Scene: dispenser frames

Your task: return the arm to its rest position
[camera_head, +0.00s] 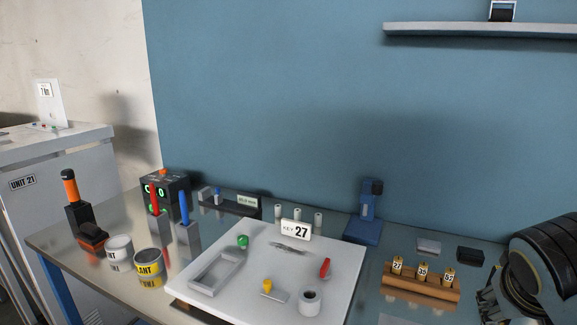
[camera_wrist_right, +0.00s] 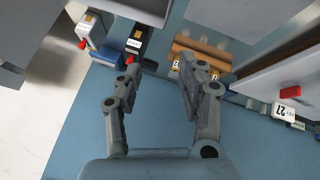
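My right gripper (camera_head: 488,304) is at the lower right edge of the head view, beside the right end of the wooden rack, with its black arm link behind it. In the right wrist view its two fingers (camera_wrist_right: 158,85) are spread wide apart with nothing between them. Part of the gripper is cut off or hidden in the head view. My left arm and gripper do not show.
A shelf (camera_head: 480,30) hangs on the blue wall.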

